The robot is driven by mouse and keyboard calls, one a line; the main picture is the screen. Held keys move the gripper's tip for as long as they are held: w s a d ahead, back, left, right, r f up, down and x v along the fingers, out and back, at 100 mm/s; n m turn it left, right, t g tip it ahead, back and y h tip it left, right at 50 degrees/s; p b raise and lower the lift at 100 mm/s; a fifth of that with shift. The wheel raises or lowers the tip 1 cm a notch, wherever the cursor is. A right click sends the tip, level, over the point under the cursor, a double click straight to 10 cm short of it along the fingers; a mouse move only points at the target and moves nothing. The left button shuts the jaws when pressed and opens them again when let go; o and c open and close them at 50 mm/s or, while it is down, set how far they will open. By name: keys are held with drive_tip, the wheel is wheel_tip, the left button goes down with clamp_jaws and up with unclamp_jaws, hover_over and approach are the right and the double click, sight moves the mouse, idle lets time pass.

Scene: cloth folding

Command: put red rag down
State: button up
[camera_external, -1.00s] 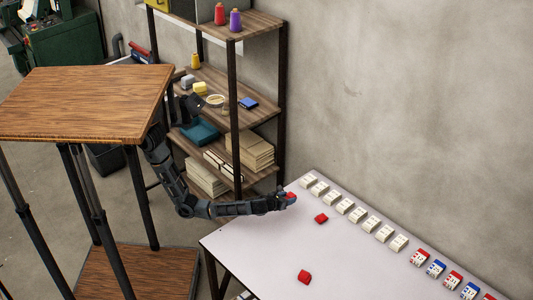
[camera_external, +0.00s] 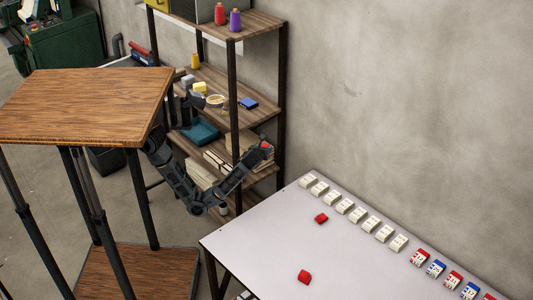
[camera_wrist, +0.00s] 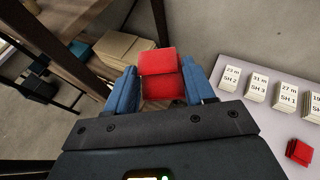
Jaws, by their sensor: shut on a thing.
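My gripper (camera_wrist: 160,92) is shut on a folded red rag (camera_wrist: 158,64), which sits between its two blue fingers in the wrist view. In the external view the held red rag (camera_external: 265,145) is at the end of my raised arm, in front of the shelf rack and off the left end of the white table (camera_external: 262,230). Two other red folded rags lie on the table: one near the white labelled blocks (camera_external: 321,218), one closer to the front edge (camera_external: 304,277). One of these also shows at the lower right of the wrist view (camera_wrist: 299,152).
White labelled blocks (camera_external: 345,206) line the table's wall side, with red and blue ones (camera_external: 436,268) further right. The shelf rack (camera_external: 232,120) holds spools, boxes and folded beige cloths (camera_wrist: 125,48). A wooden-topped stand (camera_external: 85,100) is at left.

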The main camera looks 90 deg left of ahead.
drive_tip(key=s+a+r+n+g+b, duration=0.1)
drive_tip(key=s+a+r+n+g, duration=0.2)
drive_tip(key=s, duration=0.6)
drive_tip(key=s+a+r+n+g, duration=0.2)
drive_tip(key=s+a+r+g, duration=0.15)
drive_tip(key=s, duration=0.55)
drive_tip(key=s+a+r+n+g+h, duration=0.2)
drive_tip(key=s+a+r+n+g, duration=0.15)
drive_tip(key=s+a, duration=1.25)
drive_tip(key=w+a+r+m+t+y+p, duration=0.1)
drive_tip(key=a+r+t+p, duration=0.15)
drive_tip(key=a+p, duration=0.65)
drive_tip(key=w+a+r+m+t+y+p, duration=0.1)
drive_tip(key=w+a+m+t+p, duration=0.15)
drive_tip(key=w+a, duration=0.4)
drive_tip(key=w+a+r+m+t+p, duration=0.1)
drive_tip(key=w+a+m+t+p, duration=0.15)
drive_tip(key=a, duration=0.65)
drive_tip(key=p, duration=0.2)
hover_over(221, 87)
drive_tip(key=f, duration=0.7)
drive_tip(key=shift+w+d, duration=0.2)
drive_tip(key=shift+d, duration=0.15)
drive_tip(key=shift+s+a+f, duration=0.1)
drive_tip(key=shift+a+f, duration=0.15)
drive_tip(key=shift+f, duration=1.9)
drive_tip(key=shift+f, duration=0.25)
